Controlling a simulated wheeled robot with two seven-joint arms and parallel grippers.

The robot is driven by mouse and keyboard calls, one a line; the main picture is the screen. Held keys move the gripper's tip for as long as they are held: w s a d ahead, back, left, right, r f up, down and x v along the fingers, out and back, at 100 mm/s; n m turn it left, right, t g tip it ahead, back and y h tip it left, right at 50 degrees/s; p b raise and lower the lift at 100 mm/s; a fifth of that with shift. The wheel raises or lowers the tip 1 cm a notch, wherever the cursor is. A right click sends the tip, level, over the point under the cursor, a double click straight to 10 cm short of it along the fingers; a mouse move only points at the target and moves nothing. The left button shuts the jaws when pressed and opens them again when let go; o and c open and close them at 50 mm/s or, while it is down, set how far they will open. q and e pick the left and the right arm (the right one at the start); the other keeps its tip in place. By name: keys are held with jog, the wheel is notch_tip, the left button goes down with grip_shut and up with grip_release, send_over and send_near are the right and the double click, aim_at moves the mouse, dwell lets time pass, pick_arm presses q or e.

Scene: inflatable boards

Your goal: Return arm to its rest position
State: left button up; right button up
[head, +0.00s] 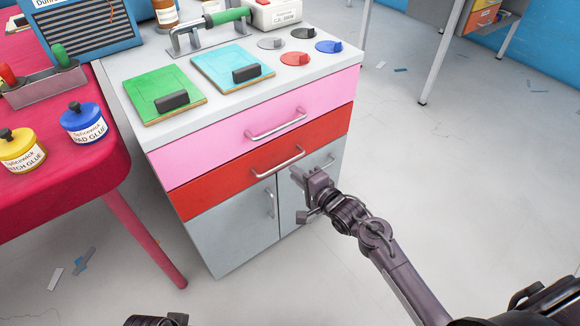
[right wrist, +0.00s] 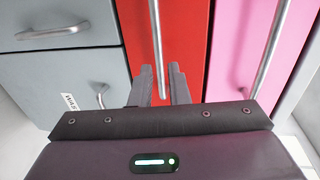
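My right gripper (head: 306,196) is in front of the cabinet, close to the right part of the red drawer (head: 215,192) and the grey door below it. Its two fingers (right wrist: 162,86) stand apart with nothing gripped. In the right wrist view the red drawer's handle (right wrist: 157,45) runs down to the gap between the fingertips; I cannot tell whether they touch it. The red drawer and the pink drawer (head: 200,150) above look shut. A dark part, probably of my left arm (head: 156,320), shows at the bottom edge; its fingers are not visible.
The cabinet top carries a green board (head: 160,92), a cyan board (head: 228,62) and several coloured discs. A red table (head: 95,150) with glue jars stands at left. Grey doors with handles (head: 270,203) are below the drawers. The floor at right (head: 470,190) is mostly clear.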

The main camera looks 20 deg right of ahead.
jog(key=shift+s+d, duration=0.1)
jog(key=shift+s, duration=0.1)
dwell(0.4)
